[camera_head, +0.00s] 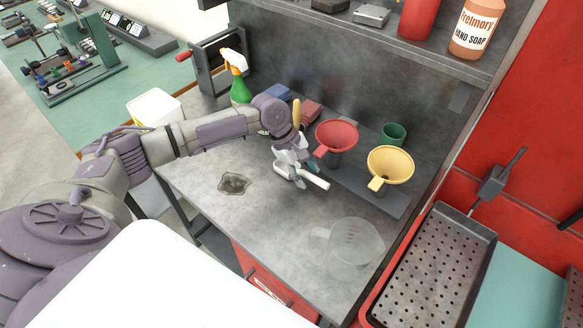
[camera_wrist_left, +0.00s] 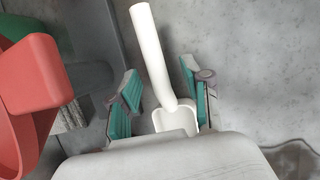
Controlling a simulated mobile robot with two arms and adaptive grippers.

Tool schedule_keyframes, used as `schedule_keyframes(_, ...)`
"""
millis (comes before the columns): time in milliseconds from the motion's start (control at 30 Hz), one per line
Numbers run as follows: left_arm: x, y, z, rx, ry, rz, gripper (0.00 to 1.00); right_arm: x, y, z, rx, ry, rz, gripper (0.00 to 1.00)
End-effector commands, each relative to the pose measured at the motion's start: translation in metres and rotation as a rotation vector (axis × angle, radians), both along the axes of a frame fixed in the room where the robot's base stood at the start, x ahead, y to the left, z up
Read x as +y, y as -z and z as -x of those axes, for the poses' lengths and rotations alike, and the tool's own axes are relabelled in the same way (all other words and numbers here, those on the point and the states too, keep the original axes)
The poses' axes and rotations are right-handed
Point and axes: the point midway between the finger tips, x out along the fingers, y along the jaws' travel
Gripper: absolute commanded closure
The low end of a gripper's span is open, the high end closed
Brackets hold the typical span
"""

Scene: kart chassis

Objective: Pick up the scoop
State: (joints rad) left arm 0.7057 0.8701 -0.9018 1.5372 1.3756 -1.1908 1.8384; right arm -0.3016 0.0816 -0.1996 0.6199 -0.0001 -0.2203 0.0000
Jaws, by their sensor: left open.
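The white scoop lies under my left gripper (camera_head: 292,170) on the grey workbench (camera_head: 262,225). In the head view its pale handle (camera_head: 316,181) sticks out to the right and the gripper covers much of the rest. In the left wrist view the scoop (camera_wrist_left: 152,55) shows between the two green-padded fingers of the left gripper (camera_wrist_left: 160,92). Its handle points up the picture, and its bowl is partly hidden by the gripper body. The fingers are open, with gaps beside the scoop. My right gripper is not in view.
A red funnel (camera_head: 337,135) and a yellow funnel (camera_head: 391,164) stand just right of the gripper. A clear measuring jug (camera_head: 352,248) stands near the front right. A green spray bottle (camera_head: 240,90) is behind my arm. A dark puddle (camera_head: 234,183) marks the bench.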

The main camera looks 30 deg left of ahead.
Motion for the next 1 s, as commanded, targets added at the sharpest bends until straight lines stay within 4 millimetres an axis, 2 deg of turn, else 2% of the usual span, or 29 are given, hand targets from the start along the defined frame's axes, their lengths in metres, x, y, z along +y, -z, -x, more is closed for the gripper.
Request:
schedule_keyframes(100, -0.0035, 0.0072, -0.0010, -0.001, 0.000, 0.000, 0.51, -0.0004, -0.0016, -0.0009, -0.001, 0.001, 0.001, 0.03)
schedule_keyframes(333, -0.0035, 0.0086, -0.0010, 0.000, 0.001, 0.000, 0.53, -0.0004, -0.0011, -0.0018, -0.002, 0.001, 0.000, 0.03)
schedule_keyframes(600, -0.0036, 0.0083, -0.0010, 0.000, 0.001, 0.000, 0.98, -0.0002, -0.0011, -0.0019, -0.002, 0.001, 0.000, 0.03)
schedule_keyframes(633, -0.0035, 0.0082, -0.0010, 0.000, 0.001, 0.000, 1.00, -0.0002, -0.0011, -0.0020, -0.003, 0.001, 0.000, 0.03)
schedule_keyframes(1000, -0.0036, 0.0067, -0.0013, -0.003, 0.001, 0.000, 1.00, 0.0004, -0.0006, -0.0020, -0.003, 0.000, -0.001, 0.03)
